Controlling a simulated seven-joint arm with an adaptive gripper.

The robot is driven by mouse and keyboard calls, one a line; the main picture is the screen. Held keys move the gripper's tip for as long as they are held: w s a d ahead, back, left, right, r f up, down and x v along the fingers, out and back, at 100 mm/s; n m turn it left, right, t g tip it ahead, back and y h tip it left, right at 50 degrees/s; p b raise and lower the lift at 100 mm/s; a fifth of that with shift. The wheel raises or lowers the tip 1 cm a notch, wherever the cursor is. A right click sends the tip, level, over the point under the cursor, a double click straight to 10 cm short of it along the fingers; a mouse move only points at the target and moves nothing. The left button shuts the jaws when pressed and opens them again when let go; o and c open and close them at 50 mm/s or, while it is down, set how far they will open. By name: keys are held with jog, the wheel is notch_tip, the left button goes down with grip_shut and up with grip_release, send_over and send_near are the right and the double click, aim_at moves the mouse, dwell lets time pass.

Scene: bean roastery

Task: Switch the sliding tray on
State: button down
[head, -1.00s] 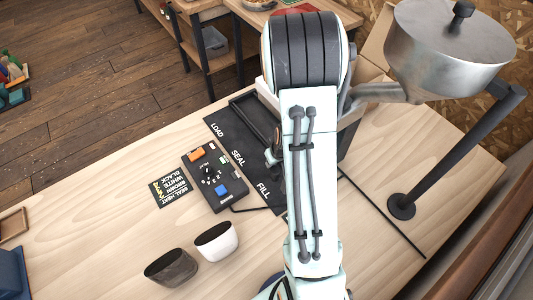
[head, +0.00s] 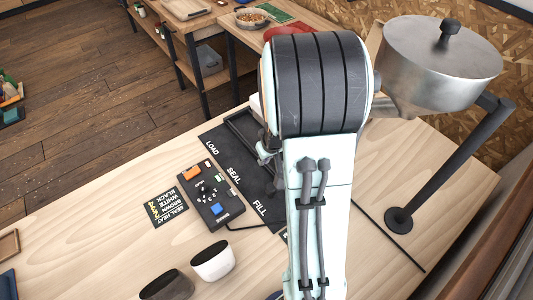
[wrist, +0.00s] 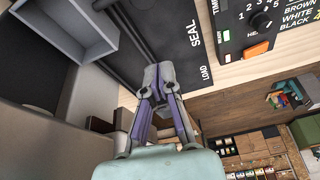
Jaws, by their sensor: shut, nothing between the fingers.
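The dark control box (head: 211,196) lies on the wooden table, with an orange switch (head: 193,173) at its far end, a knob (head: 206,191) in the middle and a blue button (head: 216,209). In the wrist view the orange switch (wrist: 257,48) shows at upper right. A grey open tray (wrist: 68,28) is at upper left there, beside dark rails; in the head view my arm hides most of that area. My gripper (wrist: 158,76) is shut and empty over the dark mat, between the tray and the control box, apart from the switch. In the head view only part of my gripper (head: 267,152) shows.
A black mat (head: 236,175) reads LOAD, SEAL, FILL. A label card (head: 166,208) lies beside the control box. White (head: 212,261) and dark (head: 167,286) cups stand near the front. A metal hopper (head: 440,65) on a post is at right. The table's left part is mostly clear.

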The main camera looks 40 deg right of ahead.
jog(key=shift+v, duration=1.65)
jog(key=s+a+r+n+t+y, duration=0.15)
jog(key=a+r+n, duration=0.25)
jog(key=a+r, duration=0.85)
jog(key=s+a+f+g, duration=0.2)
jog(key=s, duration=0.6)
jog(key=s+a+f+g, duration=0.2)
jog(key=s+a+g, duration=0.1)
jog(key=s, duration=0.5)
jog(key=shift+m, duration=0.4)
jog(key=shift+s+f+g, duration=0.1)
jog(key=shift+g, duration=0.15)
